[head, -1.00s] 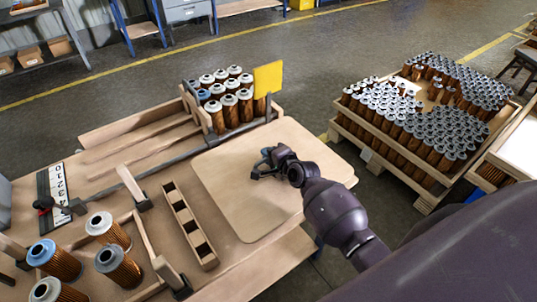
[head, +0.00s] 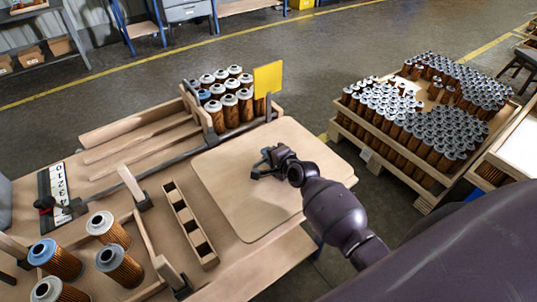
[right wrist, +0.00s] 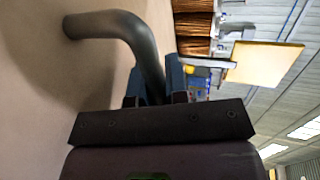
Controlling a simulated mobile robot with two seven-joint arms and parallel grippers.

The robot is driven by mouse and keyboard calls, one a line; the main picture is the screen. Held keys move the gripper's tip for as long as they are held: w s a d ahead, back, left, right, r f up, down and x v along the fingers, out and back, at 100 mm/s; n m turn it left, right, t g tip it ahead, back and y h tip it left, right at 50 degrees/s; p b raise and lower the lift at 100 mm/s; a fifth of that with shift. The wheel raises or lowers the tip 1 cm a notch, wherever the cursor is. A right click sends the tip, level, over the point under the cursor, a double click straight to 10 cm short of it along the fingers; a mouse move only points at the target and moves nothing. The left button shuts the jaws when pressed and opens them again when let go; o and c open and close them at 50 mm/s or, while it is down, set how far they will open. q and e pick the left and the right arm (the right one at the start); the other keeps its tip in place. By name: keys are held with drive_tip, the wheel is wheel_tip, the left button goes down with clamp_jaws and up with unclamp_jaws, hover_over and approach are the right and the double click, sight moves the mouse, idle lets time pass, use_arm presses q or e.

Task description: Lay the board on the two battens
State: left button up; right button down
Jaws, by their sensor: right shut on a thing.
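The board (head: 235,205) is a pale, flat wooden panel with rounded corners, at the right part of the workbench in the head view. My right gripper (head: 262,167) is over its upper middle. In the right wrist view the right gripper (right wrist: 158,88) is shut on a dark bent handle (right wrist: 125,25) that meets the pale board surface. Long wooden strips (head: 140,143) lie at the back left of the bench. I cannot tell which pieces are the two battens, or what is under the board. My left gripper is not in view.
A crate of filter cartridges (head: 228,105) with a yellow panel (head: 268,77) stands behind the board. A narrow slotted wooden block (head: 190,226) is close to its left. Cartridges (head: 108,228) stand at the front left. A packed pallet (head: 400,122) is on the floor at right.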

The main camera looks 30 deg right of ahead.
drive_tip(key=shift+f+b, duration=0.3)
drive_tip(key=shift+f, duration=0.1)
idle(0.5)
drive_tip(key=shift+f, duration=0.45)
drive_tip(key=shift+f+b, duration=0.3)
drive_tip(key=shift+b, duration=0.2)
drive_tip(key=shift+f, duration=0.3)
drive_tip(key=c, duration=1.1)
unclamp_jaws()
drive_tip(key=shift+o, duration=0.2)
drive_tip(key=shift+f, duration=0.2)
drive_tip(key=p+v, duration=0.1)
drive_tip(key=v, duration=1)
drive_tip(key=shift+w, duration=0.1)
